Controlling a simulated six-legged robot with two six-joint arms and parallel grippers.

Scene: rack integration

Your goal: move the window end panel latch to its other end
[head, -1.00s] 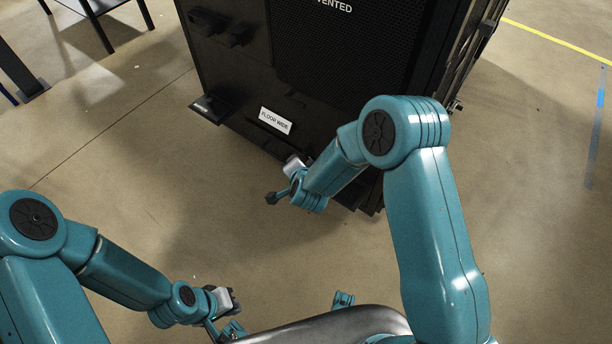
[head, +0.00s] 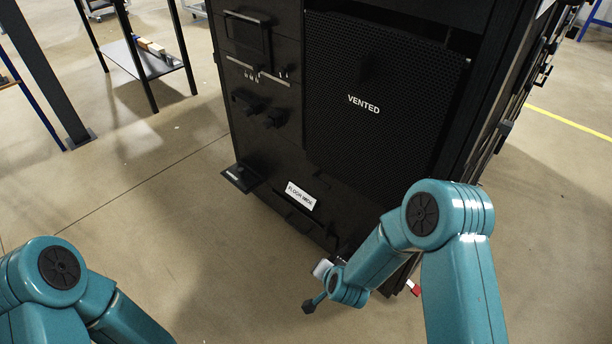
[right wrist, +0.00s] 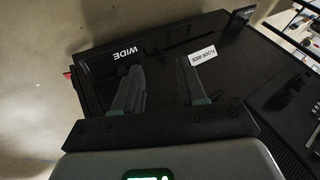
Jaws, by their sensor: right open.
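A black rack (head: 290,150) stands ahead of me, with a mesh panel marked VENTED (head: 385,100) and a white FLOOR WIDE label (head: 300,195) low on its face. I cannot make out a window end panel latch. My right gripper (head: 318,285) is low in front of the rack's lower right corner. In the right wrist view its two dark fingers (right wrist: 160,85) are apart with nothing between them, facing the rack's lower panels marked WIDE (right wrist: 126,52) and FLOOR WIDE (right wrist: 209,54). My left arm shows at the lower left of the head view, but its gripper is out of frame.
A small red piece (head: 414,288) shows at the rack's lower right corner. A black flap (head: 241,177) sticks out at its lower left. A dark table (head: 145,60) with small items stands at the back left. The floor (head: 120,215) left of the rack is clear.

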